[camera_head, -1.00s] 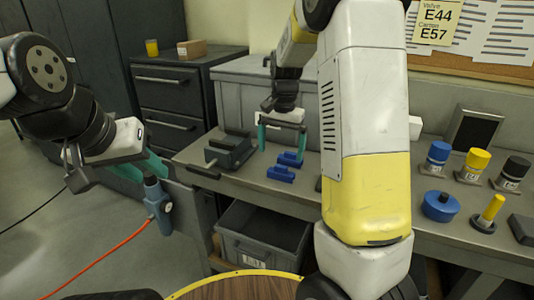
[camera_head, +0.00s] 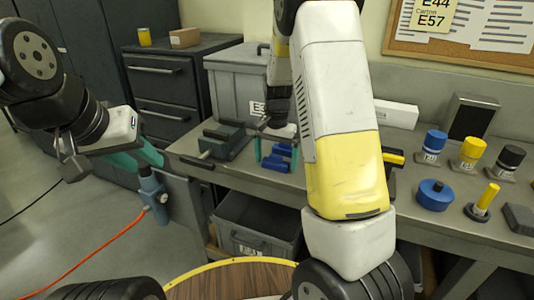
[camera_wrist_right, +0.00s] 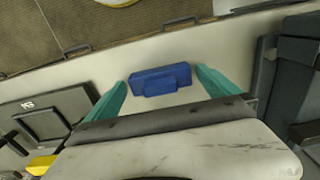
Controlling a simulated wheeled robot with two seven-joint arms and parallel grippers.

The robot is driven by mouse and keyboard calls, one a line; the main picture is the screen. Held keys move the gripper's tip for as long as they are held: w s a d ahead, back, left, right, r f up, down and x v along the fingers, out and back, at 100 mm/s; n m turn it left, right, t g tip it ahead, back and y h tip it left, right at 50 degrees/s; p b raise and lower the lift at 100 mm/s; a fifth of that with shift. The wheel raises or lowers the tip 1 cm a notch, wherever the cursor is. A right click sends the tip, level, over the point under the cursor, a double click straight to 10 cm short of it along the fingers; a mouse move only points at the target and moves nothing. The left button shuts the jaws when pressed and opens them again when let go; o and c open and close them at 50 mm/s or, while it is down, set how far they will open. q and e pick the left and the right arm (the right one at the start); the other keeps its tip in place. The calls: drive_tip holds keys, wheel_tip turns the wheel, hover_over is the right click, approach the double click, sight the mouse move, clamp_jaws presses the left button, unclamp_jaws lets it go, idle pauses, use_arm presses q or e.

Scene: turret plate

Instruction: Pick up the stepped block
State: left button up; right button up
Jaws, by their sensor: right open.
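The blue stepped block (camera_wrist_right: 160,80) lies on the bench in the right wrist view, with a raised smaller part along one side. It shows between the two teal fingers of my right gripper (camera_wrist_right: 162,77), which is open with a gap on each side. In the head view the block (camera_head: 279,157) is blue and partly covered by the right gripper (camera_head: 276,153), whose fingers reach down around it. The fine contact there is too small to tell. My left gripper (camera_head: 142,156) hangs at the left, away from the bench top; its finger gap is unclear.
A grey vise-like fixture (camera_head: 222,140) stands left of the block. A grey crate (camera_head: 238,82) is behind. Blue, yellow and black capped cylinders (camera_head: 470,152) stand at the right, near a blue disc (camera_head: 433,194). A bin (camera_head: 257,228) sits below the bench.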

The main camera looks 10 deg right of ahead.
drive_tip(key=c, duration=1.3)
drive_tip(key=shift+r, duration=0.1)
